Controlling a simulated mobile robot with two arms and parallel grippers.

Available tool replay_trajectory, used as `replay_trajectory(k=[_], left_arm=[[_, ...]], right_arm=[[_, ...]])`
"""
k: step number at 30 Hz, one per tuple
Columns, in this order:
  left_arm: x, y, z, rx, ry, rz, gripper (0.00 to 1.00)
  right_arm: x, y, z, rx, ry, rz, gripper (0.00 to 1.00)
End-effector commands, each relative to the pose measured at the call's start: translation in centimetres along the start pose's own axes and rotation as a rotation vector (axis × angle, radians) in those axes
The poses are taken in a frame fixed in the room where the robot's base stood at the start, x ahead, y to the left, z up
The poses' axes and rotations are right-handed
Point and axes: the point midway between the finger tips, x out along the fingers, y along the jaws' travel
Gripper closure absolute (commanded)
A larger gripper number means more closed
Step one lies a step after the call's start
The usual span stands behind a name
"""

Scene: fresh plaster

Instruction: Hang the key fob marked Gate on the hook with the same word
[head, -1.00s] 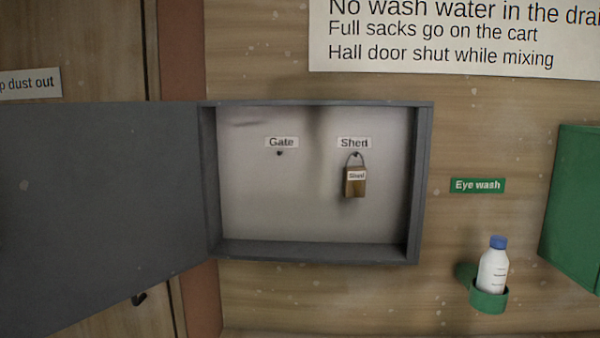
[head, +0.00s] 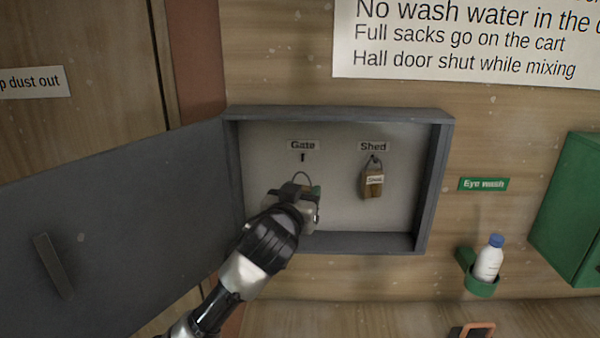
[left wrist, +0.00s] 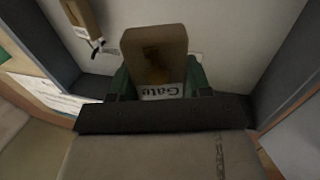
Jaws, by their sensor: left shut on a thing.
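My left gripper (head: 304,196) is inside the open grey cabinet, shut on the Gate fob. The fob's wire loop (head: 301,174) stands up above the jaws, and the gripper hides most of its body. In the left wrist view the brown fob (left wrist: 155,52) sits between the green fingertips (left wrist: 160,84), its Gate label upside down. The hook (head: 303,157) under the Gate sign (head: 303,145) is bare. The loop shows just below this hook, apart from it in the picture; the depth between them is unclear. My right gripper is out of view.
The Shed fob (head: 372,184) hangs on the Shed hook (head: 374,158), right of my gripper. The cabinet's side walls and floor (head: 360,242) frame the space. Its door (head: 120,210) stands open to the left. An eye wash bottle (head: 488,260) is on the wall at right.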

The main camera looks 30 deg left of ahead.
Motion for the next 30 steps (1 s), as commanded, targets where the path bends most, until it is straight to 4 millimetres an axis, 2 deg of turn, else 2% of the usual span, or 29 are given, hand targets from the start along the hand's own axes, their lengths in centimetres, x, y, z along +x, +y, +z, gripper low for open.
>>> replay_trajectory(k=[1, 3, 8, 30], left_arm=[[0.1, -0.2, -0.7, 0.001, 0.001, -0.008, 0.75], [0.2, -0.4, -1.0, 0.001, 0.0, -0.015, 0.75], [0.8, -0.6, -0.8, 0.002, -0.002, -0.016, 0.75], [5.0, -1.7, -0.4, 0.001, -0.001, -0.014, 0.75]], right_arm=[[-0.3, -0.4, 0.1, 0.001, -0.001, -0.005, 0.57], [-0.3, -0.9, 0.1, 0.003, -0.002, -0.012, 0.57], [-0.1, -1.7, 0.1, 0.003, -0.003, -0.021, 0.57], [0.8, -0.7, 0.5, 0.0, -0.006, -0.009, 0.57]])
